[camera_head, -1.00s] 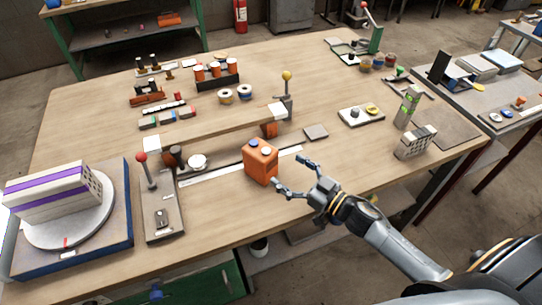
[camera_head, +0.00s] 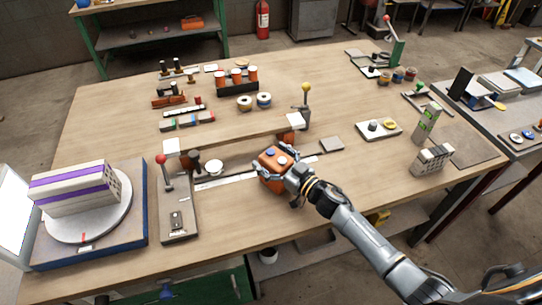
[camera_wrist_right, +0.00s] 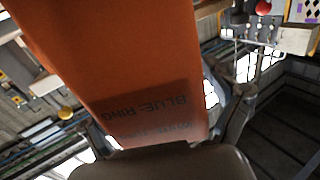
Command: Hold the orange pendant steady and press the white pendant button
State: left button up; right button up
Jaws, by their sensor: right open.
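The orange pendant (camera_head: 266,165) stands on the table near its front middle. A blue button (camera_head: 270,152) and a white button (camera_head: 283,161) show on its top. My right gripper (camera_head: 279,174) is at the pendant, its fingers open on either side of it. In the right wrist view the pendant (camera_wrist_right: 120,60) fills the middle between the fingers, with "BLUE RING" lettering on its face. Whether a finger touches it I cannot tell. My left gripper is in neither view.
A long wooden beam (camera_head: 240,137) lies behind the pendant. A red-knobbed lever plate (camera_head: 178,215) is to the left, and a turntable (camera_head: 88,222) with a striped block is further left. A tray (camera_head: 379,130) is to the right.

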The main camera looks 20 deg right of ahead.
jog(key=c, duration=1.5)
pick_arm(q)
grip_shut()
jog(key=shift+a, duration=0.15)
